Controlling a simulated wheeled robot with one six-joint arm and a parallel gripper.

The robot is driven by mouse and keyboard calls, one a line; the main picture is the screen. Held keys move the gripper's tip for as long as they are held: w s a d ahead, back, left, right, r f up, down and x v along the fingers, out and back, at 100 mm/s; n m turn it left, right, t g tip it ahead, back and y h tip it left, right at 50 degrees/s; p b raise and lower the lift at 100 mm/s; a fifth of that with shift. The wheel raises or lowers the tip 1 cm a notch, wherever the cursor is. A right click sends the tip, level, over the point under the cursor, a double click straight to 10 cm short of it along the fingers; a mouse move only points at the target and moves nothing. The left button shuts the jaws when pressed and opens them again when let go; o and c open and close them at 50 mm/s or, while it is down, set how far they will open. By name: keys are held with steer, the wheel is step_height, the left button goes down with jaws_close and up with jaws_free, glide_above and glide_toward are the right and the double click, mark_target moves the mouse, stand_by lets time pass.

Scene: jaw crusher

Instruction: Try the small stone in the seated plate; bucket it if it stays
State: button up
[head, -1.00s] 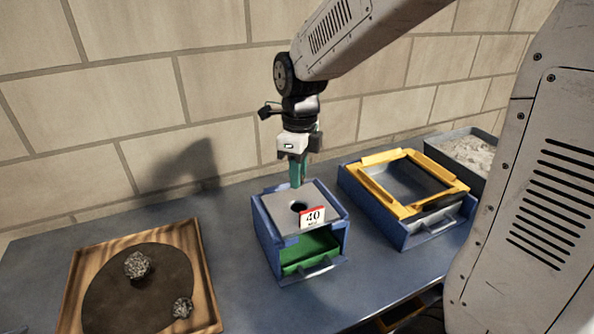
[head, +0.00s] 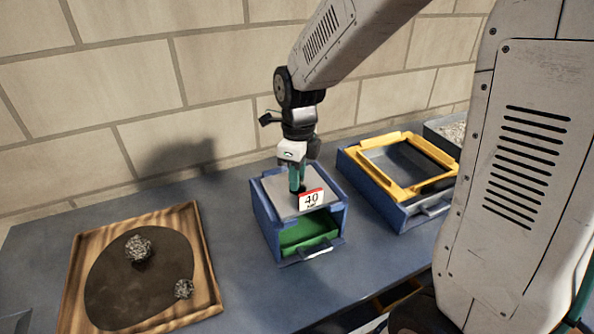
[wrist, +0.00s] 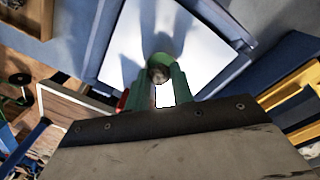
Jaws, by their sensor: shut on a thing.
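My gripper (head: 297,188) points straight down with its teal fingertips low over the hole of the grey plate (head: 281,206). The plate lies seated in the top of a blue box (head: 265,225) with a "40" card (head: 312,199) at its front edge. In the wrist view, the small stone (wrist: 159,73) sits between the fingertips (wrist: 160,82), over the hole, and the gripper is shut on it. Green shows inside the hole around the stone. In the head view the fingers largely hide the stone and hole. I cannot tell whether the stone touches the rim.
A green drawer (head: 309,233) shows in the box's open front. A yellow frame (head: 408,188) tops another blue box to the right. A grey bin of gravel (head: 453,131) stands beyond it. A wooden tray (head: 207,262) holds two rough stones (head: 138,247) (head: 184,289) at left.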

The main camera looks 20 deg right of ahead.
steer(key=o, duration=1)
steer(key=shift+o, duration=0.2)
step_height(320, 180, up, 8)
steer(key=shift+w+d+f, duration=0.15)
